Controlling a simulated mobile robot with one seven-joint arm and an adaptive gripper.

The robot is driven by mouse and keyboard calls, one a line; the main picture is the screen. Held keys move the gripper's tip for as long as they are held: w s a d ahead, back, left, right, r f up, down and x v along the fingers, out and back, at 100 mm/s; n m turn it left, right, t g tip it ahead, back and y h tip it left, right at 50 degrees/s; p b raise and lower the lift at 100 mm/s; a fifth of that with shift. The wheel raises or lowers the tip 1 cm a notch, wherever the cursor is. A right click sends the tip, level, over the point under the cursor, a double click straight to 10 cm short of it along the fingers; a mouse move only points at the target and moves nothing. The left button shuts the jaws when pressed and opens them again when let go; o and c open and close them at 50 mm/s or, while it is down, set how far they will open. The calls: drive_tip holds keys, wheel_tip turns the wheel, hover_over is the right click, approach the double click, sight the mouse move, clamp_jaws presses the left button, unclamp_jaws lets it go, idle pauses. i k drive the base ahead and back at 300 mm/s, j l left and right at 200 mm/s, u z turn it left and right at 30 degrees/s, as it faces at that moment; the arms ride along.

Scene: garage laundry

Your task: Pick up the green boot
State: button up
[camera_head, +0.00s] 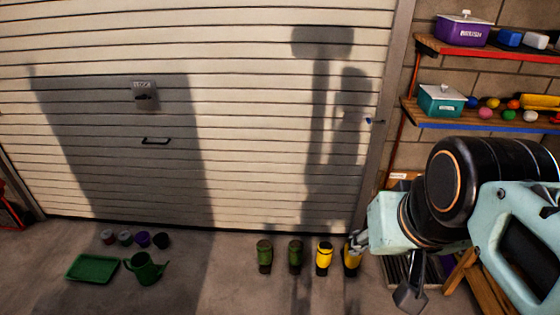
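Two green boots stand upright on the floor in front of the garage door: one at the left (264,257) and one just to its right (295,256). A yellow and black boot (324,258) stands beside them. Another yellow and black boot (351,262) is partly covered by my gripper (384,270). My gripper is right of the green boots and apart from them. Its two grey fingers look spread, with no object seen between them.
A green tray (92,269), a green watering can (145,269) and several small pots (142,239) are on the floor at left. Shelves (480,119) with boxes and balls are at right.

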sight(264, 247)
drive_tip(key=i+l+z, duration=0.5)
drive_tip(key=i+l, duration=0.9)
drive_tip(key=i+j+z, duration=0.1)
drive_tip(key=j+z, duration=0.15)
drive_tip(key=j, duration=0.2)
drive_tip(key=i+j+z, duration=0.2)
drive_tip(key=j, duration=0.25)
drive_tip(key=i+l+u, duration=0.2)
drive_tip(key=l, duration=0.2)
drive_tip(key=i+l+u, duration=0.25)
drive_tip(key=l, duration=0.2)
